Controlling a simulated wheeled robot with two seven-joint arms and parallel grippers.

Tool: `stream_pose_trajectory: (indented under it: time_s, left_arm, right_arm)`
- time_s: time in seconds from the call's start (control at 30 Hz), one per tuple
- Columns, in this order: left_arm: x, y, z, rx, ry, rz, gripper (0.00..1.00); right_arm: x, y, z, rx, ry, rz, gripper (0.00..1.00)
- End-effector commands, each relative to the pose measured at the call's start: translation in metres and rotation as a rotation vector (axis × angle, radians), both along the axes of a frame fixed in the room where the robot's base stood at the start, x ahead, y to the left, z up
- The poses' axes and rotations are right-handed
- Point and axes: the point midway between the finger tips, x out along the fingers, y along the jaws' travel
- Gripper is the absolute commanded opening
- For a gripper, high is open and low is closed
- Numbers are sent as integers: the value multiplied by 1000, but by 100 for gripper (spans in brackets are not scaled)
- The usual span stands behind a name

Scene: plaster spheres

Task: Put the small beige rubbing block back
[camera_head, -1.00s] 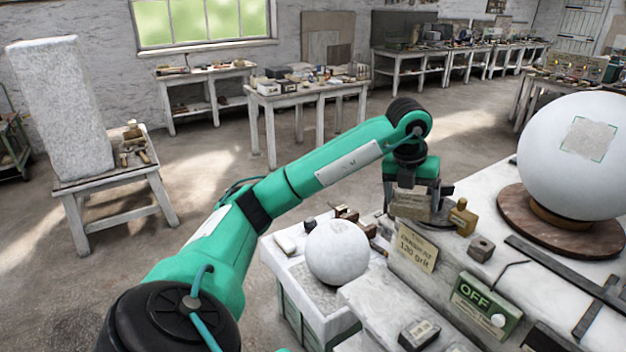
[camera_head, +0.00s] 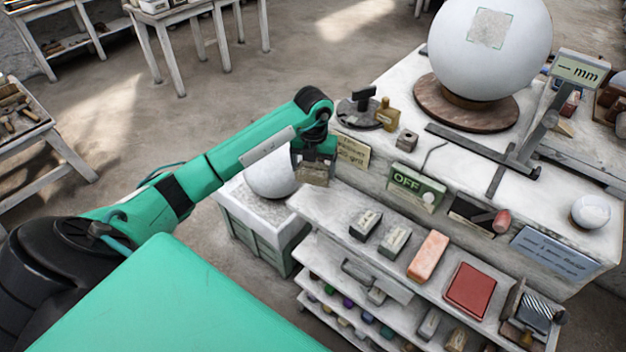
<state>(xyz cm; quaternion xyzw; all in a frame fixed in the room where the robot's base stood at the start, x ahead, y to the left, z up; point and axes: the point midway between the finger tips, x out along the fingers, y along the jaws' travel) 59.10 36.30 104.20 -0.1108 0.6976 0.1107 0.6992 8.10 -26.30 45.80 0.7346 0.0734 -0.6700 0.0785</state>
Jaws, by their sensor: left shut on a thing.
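My left gripper (camera_head: 316,158) points down and is shut on the small beige rubbing block (camera_head: 314,174), whose front face shows below the fingers. The block is held at the left end of the white shelf top (camera_head: 325,212), just right of the small white sphere (camera_head: 268,176) in the picture. I cannot tell whether the block touches anything below it. Two small dark-and-pale labelled blocks, one (camera_head: 365,225) and another (camera_head: 394,241), an orange block (camera_head: 428,256) and a red block (camera_head: 470,290) lie in a row on the shelf top. My right gripper is not in view.
The large white sphere (camera_head: 490,45) stands on a brown round base (camera_head: 467,107) on the bench. A grit card (camera_head: 353,152) and an OFF box (camera_head: 416,188) are on the bench front. The shelf top left of the labelled blocks is bare.

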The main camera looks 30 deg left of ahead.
Motion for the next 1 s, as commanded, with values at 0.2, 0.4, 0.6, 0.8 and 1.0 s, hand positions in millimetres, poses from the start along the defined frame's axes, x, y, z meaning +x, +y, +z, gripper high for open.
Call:
stream_pose_trajectory:
  time_s: [0.2,0.4,0.6,0.8,1.0]
  left_arm:
    - [1,0,-27,-2,-2,0,56]
    - [-1,0,-43,-1,1,0,56]
    - [0,0,-70,-1,0,1,56]
    - [1,0,-73,0,-3,0,56]
    - [0,0,-76,1,-2,0,89]
  right_arm:
    - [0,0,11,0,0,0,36]
    - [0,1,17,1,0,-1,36]
    - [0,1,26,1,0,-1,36]
    - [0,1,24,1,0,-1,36]
    - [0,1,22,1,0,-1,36]
